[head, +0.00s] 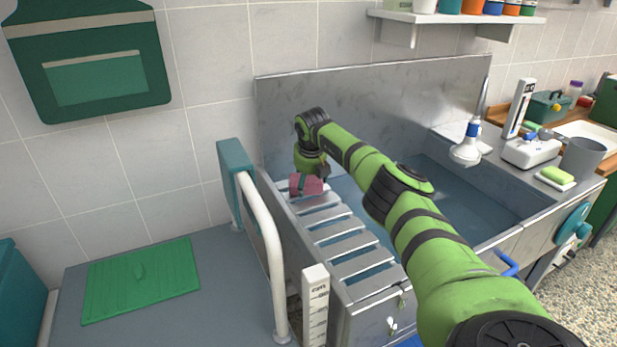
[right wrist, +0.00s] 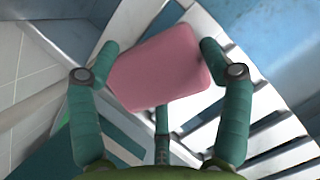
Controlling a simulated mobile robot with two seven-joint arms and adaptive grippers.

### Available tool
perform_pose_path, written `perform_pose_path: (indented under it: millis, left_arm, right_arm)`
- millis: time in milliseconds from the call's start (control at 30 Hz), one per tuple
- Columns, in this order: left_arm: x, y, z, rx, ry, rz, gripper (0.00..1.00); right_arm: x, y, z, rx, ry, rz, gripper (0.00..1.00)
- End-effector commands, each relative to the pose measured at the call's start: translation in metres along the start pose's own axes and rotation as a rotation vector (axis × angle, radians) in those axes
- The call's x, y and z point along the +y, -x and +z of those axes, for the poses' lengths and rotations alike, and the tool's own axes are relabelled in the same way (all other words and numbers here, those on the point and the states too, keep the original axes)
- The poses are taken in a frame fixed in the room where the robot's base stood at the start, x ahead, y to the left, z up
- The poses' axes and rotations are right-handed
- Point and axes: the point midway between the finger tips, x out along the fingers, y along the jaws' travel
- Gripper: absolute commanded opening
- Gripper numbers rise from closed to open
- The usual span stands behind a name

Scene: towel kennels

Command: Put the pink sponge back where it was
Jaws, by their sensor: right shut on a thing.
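The pink sponge (head: 312,186) is between the fingers of my right gripper (head: 312,180), at the left end of the metal sink, over the slatted rack. In the right wrist view the sponge (right wrist: 160,68) shows as a rounded pink block, a little tilted, with the right gripper's teal fingers (right wrist: 159,62) closed on its two sides. The slats lie below it; I cannot tell whether the sponge touches them. My left gripper is not in view.
The slatted rack (head: 342,243) spans the sink's left end. A white rail (head: 262,250) and teal post stand left of it. A shower head (head: 466,152), grey bucket (head: 582,158) and a yellow-green sponge (head: 557,174) are at the right. A green mat (head: 142,280) lies left.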

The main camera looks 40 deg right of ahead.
Motion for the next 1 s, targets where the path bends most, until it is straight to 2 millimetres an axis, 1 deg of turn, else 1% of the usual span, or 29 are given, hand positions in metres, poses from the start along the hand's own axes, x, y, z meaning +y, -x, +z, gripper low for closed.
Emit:
perform_pose_path:
  millis: [133, 167, 200, 233, 567, 667, 767, 867, 1000]
  left_arm:
    - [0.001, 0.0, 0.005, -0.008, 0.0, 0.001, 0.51]
    - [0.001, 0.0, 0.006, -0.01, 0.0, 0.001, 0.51]
    - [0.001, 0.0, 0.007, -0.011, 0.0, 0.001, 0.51]
    - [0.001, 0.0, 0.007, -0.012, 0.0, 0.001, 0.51]
    - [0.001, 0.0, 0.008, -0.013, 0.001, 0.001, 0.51]
    - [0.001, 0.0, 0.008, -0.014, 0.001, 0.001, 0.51]
    - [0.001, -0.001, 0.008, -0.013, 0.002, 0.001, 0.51]
    - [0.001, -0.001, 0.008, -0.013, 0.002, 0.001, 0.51]
    - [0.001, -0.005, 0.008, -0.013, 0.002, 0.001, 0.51]
  right_arm:
    - [0.0, -0.001, 0.0, -0.001, 0.0, 0.0, 0.52]
    - [0.0, -0.001, 0.0, -0.001, 0.0, 0.0, 0.83]
    - [0.0, -0.001, 0.0, -0.001, 0.0, 0.0, 0.99]
    - [0.0, -0.001, 0.0, -0.001, 0.001, 0.0, 1.0]
    - [0.0, 0.0, 0.0, -0.001, 0.001, 0.0, 1.0]
    - [0.0, 0.003, 0.001, -0.003, 0.001, 0.001, 1.0]
    - [0.0, 0.012, 0.002, -0.004, 0.002, 0.002, 1.0]
    - [-0.001, 0.027, 0.002, -0.006, 0.003, 0.001, 1.0]
    - [0.0, 0.057, 0.001, -0.007, 0.002, 0.003, 1.0]
